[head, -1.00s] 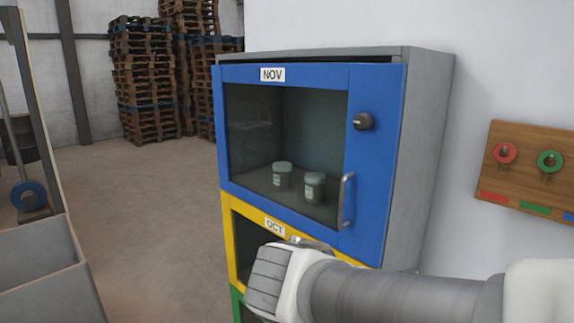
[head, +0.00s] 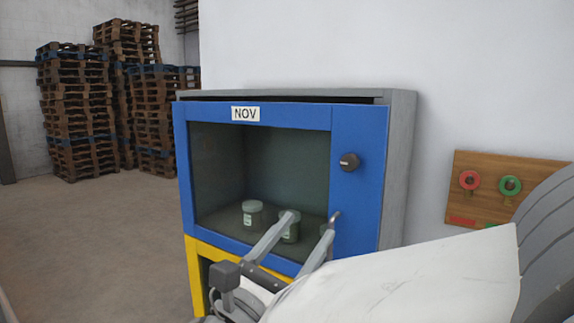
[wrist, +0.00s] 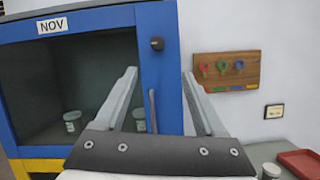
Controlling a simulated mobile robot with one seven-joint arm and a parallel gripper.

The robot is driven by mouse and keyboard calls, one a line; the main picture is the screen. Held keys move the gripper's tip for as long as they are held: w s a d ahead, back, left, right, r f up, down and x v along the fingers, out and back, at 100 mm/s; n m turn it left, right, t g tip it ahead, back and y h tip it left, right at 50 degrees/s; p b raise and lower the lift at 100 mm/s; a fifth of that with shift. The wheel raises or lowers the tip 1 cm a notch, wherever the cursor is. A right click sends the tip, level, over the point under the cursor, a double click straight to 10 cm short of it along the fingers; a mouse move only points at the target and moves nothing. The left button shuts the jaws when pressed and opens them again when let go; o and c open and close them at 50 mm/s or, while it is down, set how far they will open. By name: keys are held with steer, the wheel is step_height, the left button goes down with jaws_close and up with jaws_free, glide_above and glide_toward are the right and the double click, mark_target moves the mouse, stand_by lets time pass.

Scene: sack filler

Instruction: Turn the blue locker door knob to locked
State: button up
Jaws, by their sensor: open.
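The blue locker door (head: 357,213), labelled NOV, is closed in the head view, with a window and a metal handle. It also fills the left of the wrist view (wrist: 163,85). Its black round knob (head: 349,162) sits on the right part of the door, above the handle; it also shows in the wrist view (wrist: 157,44). My gripper (head: 312,216) is open and empty, in front of the lower door. In the wrist view its fingers (wrist: 160,74) point up toward the door, with the knob beyond and above their tips. The handle (wrist: 152,110) appears between the fingers.
Two small jars (head: 252,213) stand behind the window. A yellow door frame (head: 193,272) is below. A wooden board (head: 490,205) with coloured tags hangs on the wall to the right. A red tray (wrist: 301,162) lies at lower right. Stacked pallets (head: 75,120) stand far back left.

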steer(key=p, duration=0.4)
glide_toward(348, 164)
steer(key=x, duration=0.9)
steer(key=shift+f, duration=0.1)
jaws_close()
